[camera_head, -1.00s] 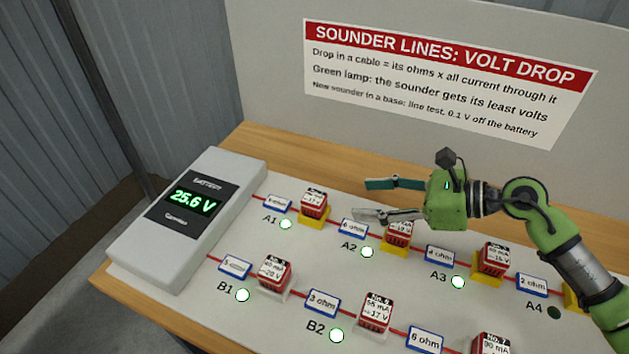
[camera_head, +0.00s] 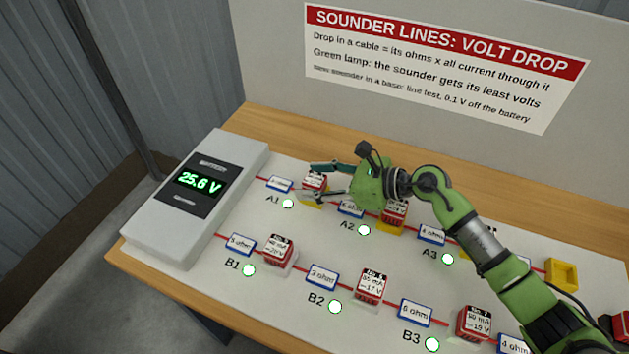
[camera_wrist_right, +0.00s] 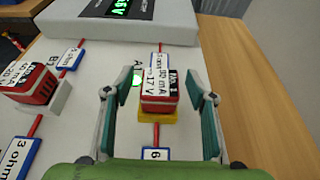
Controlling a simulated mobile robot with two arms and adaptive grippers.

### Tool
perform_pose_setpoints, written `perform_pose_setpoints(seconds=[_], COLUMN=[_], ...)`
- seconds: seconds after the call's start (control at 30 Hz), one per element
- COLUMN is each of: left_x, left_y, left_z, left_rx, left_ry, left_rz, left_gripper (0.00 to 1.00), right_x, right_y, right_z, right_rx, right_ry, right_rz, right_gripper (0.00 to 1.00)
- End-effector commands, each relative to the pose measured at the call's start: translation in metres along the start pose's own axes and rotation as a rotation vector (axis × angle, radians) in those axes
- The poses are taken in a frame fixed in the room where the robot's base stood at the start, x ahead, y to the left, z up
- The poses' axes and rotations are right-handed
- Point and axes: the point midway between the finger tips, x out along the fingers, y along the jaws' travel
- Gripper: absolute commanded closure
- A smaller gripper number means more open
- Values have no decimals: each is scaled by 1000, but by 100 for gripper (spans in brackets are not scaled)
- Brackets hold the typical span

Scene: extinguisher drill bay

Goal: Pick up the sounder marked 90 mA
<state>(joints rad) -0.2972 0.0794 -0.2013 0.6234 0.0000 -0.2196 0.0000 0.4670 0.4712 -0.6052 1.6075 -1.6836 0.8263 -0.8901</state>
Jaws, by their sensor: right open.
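My right gripper (camera_head: 308,182) is open around the red sounder at A1 (camera_head: 316,181), its fingers on either side. In the right wrist view this sounder (camera_wrist_right: 158,84) sits upright in a yellow base (camera_wrist_right: 157,116), between the open fingers, with visible gaps. Its label seems to read 90 mA, 17 V, but the first digit is not sharp. The sounder at B3 (camera_head: 474,323) has a small label whose current I cannot read surely. My left gripper is out of view.
More sounders stand at A2 (camera_head: 394,214), B1 (camera_head: 278,249) and B2 (camera_head: 369,286). An empty yellow base (camera_head: 562,273) is at the right. The battery box (camera_head: 195,195) stands left of A1. My right arm hides much of A3's sounder.

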Motion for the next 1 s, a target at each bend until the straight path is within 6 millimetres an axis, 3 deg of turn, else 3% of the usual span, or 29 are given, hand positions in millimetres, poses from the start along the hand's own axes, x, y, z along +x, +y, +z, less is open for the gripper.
perform_pose_setpoints(seconds=[0.3, 0.47, 0.5, 1.0], left_x=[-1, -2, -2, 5], left_y=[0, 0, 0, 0], left_z=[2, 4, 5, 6], left_rx=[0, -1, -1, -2], left_ry=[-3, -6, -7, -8], left_rz=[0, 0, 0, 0], left_gripper=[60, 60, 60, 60], right_x=[7, 7, 7, 2], right_y=[0, 0, 0, -1], right_z=[-1, -1, -1, 11], right_rx=[-1, -1, -1, -6], right_ry=[1, 1, 1, 0], right_rz=[-1, -1, -1, -1], right_gripper=[49, 90, 93, 93])
